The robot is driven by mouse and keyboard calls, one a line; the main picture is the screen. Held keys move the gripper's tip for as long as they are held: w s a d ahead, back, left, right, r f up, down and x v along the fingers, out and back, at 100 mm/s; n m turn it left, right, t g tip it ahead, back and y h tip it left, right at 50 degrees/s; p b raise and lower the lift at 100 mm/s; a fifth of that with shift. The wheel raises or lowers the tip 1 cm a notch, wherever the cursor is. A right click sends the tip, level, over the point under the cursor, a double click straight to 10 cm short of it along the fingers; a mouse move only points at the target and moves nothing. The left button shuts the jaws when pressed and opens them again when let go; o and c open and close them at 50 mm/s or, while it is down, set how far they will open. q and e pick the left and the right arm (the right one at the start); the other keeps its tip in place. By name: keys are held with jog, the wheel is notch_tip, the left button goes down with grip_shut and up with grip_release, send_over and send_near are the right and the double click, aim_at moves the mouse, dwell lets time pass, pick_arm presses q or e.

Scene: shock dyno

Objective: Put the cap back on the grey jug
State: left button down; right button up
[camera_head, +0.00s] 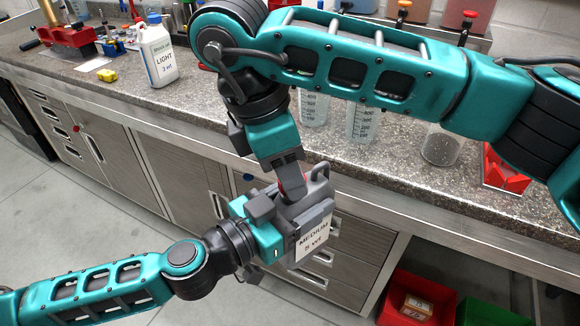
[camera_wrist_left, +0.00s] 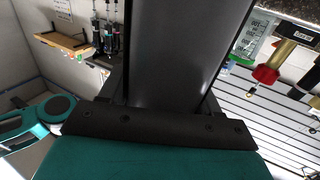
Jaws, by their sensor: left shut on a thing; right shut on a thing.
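The grey jug (camera_head: 322,212), labelled "MEDIUM 5 wt", is held in the air in front of the bench, tilted. My left gripper (camera_head: 268,222) is shut on it from the left; in the left wrist view the jug's dark grey wall (camera_wrist_left: 185,50) fills the middle. My right gripper (camera_head: 287,172) comes down from above at the jug's top and is shut. A small red piece, seemingly the cap (camera_head: 281,186), shows at its fingertips. The fingers and jug top hide most of it, so I cannot tell whether it sits on the neck.
On the bench stand a white jug (camera_head: 157,55) labelled "LIGHT", clear measuring beakers (camera_head: 362,122), a clear jar (camera_head: 441,146) and a red tray (camera_head: 503,172). A yellow item (camera_head: 107,75) lies at the left. Red (camera_head: 408,290) and green (camera_head: 485,312) bins are below the bench.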

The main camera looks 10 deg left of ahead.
jog(key=m+g, duration=0.1)
jog(key=m, duration=0.2)
jog(key=shift+w+m, duration=0.15)
jog(key=shift+m, duration=0.25)
jog(key=o, duration=1)
jog(key=shift+r, duration=0.1)
jog(key=shift+r, duration=2.15)
jog(key=shift+c, duration=0.4)
